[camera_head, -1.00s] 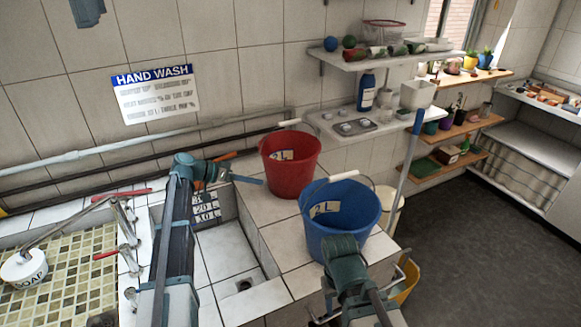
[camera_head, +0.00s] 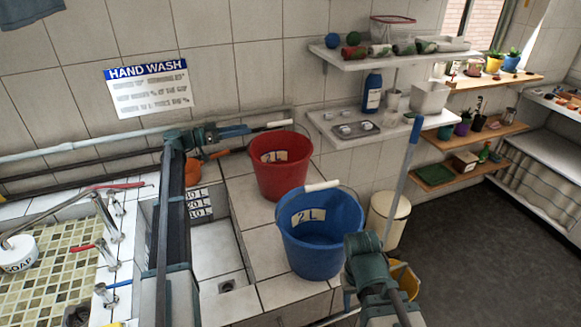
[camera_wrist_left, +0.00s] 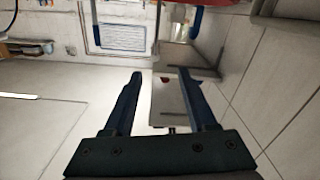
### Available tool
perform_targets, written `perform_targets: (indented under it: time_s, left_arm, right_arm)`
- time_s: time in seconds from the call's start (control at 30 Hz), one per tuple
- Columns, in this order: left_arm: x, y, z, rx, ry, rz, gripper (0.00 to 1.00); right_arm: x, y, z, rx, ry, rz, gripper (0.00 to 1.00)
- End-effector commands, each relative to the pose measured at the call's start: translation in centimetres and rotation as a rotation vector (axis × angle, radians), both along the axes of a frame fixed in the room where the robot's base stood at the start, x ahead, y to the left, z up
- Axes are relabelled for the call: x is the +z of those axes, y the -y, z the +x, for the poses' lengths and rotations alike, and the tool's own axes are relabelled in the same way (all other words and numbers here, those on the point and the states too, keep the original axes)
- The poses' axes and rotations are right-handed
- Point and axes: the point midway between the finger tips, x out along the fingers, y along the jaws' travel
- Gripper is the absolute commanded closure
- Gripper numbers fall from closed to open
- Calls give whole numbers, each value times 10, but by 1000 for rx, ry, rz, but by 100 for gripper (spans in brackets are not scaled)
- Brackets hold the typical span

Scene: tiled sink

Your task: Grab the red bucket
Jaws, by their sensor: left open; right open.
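The red bucket (camera_head: 283,178) stands upright on the tiled ledge right of the sink basin, in the head view. It carries a yellow "2 L" label, and its white handle grip (camera_head: 280,124) shows at the back of its rim. My left gripper (camera_head: 243,130) is just left of that grip, pointing right, apart from the bucket as far as I can tell. In the left wrist view, its two dark fingers (camera_wrist_left: 163,85) are spread with nothing held between them. My right gripper's fingers are not visible.
A blue bucket (camera_head: 318,243) stands on the ledge in front of the red one, near my right arm. The sink basin (camera_head: 215,250) lies to the left. A cream bin (camera_head: 388,220) and a blue pole (camera_head: 404,172) stand at the right. Wall shelves (camera_head: 385,60) hang behind.

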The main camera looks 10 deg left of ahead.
Motion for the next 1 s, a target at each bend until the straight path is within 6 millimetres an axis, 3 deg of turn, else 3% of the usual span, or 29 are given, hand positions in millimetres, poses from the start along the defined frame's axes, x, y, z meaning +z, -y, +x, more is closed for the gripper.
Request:
perform_targets:
  time_s: [0.2, 0.63, 1.0]
  left_arm:
    - [0, 5, 4, -1, 1, 0, 43]
    - [0, 63, 44, -1, 0, 0, 43]
    - [0, 73, 49, -1, 0, 0, 43]
  right_arm:
    - [0, 0, 0, 0, 0, 0, 50]
    - [0, 0, 0, 0, 0, 0, 50]
    - [0, 0, 0, 0, 0, 0, 50]
